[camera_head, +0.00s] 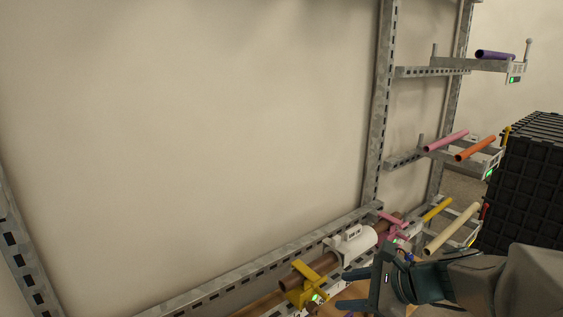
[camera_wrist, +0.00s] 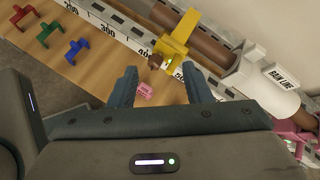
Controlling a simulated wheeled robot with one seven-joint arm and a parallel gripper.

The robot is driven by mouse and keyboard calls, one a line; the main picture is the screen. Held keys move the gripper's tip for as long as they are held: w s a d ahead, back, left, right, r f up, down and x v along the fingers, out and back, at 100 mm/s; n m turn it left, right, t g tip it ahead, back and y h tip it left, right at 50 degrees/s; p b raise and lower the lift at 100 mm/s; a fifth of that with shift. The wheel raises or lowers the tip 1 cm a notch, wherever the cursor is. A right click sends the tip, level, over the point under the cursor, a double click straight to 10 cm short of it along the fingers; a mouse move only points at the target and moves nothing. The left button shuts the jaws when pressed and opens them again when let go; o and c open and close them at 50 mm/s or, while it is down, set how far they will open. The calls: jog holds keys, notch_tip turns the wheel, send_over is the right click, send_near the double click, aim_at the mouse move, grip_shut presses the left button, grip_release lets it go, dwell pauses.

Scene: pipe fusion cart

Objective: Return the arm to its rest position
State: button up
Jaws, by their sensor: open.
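My gripper (camera_wrist: 159,76) is open in the wrist view, its two blue-grey fingers apart with nothing held between them. It hangs over the wooden board at the front edge of the pipe line. In the head view my gripper (camera_head: 356,288) is at the lower right, beside the brown pipe (camera_head: 322,263). A yellow clamp (camera_wrist: 178,37) sits on the pipe just beyond the fingertips; it also shows in the head view (camera_head: 308,286). A small pink tag (camera_wrist: 146,88) lies between the fingers. Whether the fingers touch anything is not clear.
A white sleeve marked "MAIN LINE" (camera_wrist: 264,88) surrounds the pipe, with a pink clamp (camera_head: 392,228) beyond. Red (camera_wrist: 21,14), green (camera_wrist: 48,33) and blue (camera_wrist: 77,49) clips lie on the board. Racks with coloured pipes (camera_head: 475,148) and a black crate (camera_head: 525,185) stand right.

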jog(key=s+f+n+g+h, duration=0.3)
jog(key=s+n+h, duration=0.5)
jog(key=n, duration=1.2)
jog(key=s, duration=0.2)
jog(key=shift+s+d+f+g+h, duration=0.2)
jog(key=shift+s+f+g+h, duration=0.1)
jog(key=shift+s+f, duration=0.1)
